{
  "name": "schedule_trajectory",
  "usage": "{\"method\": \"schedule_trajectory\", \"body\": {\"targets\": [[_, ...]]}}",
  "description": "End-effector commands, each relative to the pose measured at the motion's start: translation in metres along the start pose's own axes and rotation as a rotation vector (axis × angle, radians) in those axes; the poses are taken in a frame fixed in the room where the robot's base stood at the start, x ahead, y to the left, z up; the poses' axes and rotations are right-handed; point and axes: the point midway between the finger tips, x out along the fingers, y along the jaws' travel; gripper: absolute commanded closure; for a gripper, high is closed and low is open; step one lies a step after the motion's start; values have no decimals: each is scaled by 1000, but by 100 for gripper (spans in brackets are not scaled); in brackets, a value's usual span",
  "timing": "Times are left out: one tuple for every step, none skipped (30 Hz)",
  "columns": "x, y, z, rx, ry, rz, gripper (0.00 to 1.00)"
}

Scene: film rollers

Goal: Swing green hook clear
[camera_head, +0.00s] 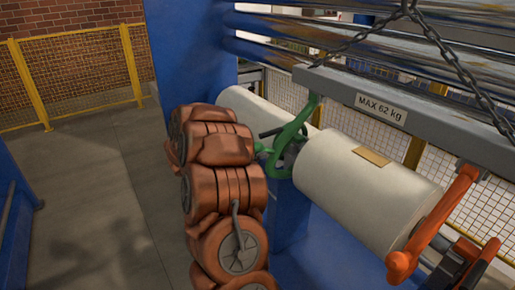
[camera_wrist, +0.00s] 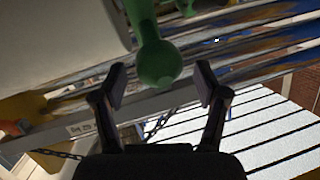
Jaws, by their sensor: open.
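The green hook (camera_head: 292,134) hangs from the grey lifting beam (camera_head: 345,92) and reaches the near end of the white film roll (camera_head: 365,190). In the wrist view, the green hook's rounded knob (camera_wrist: 158,62) is between and just beyond my fingertips. My gripper (camera_wrist: 159,84) is open, with a finger on each side of the knob and a visible gap to both. I cannot tell the exact depth between them. In the head view my arm hides my gripper.
An orange hook (camera_head: 432,222) hangs at the roll's other end. Chains (camera_head: 440,48) hold the beam from above. Blue machine frame (camera_head: 190,50) and steel rollers (camera_head: 320,40) stand close behind. The grey floor (camera_head: 95,200) at left is clear up to a yellow mesh fence (camera_head: 85,75).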

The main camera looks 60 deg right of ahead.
Motion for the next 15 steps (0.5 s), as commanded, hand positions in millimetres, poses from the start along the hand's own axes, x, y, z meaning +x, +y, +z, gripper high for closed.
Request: {"method": "schedule_trajectory", "body": {"targets": [[-10,-2,1,-1,-3,-5,27],[-14,-2,1,-1,-4,-5,27],[-21,-2,1,-1,-4,-6,27],[-26,-2,1,-1,-4,-6,27],[-31,-1,1,-1,-3,-5,27],[-37,-1,1,-1,-2,-5,27],[-42,-1,1,-1,-2,-6,27],[-47,-2,1,-1,-3,-7,27],[-53,-2,1,-1,-4,-8,27],[-58,-2,1,-1,-4,-8,27],[-62,-2,1,0,-4,-7,27],[-68,-1,0,0,-3,-5,27],[-72,-1,1,0,-2,-5,27],[-76,-1,1,-1,-2,-4,27],[-80,-1,1,-2,-2,-5,27]]}}
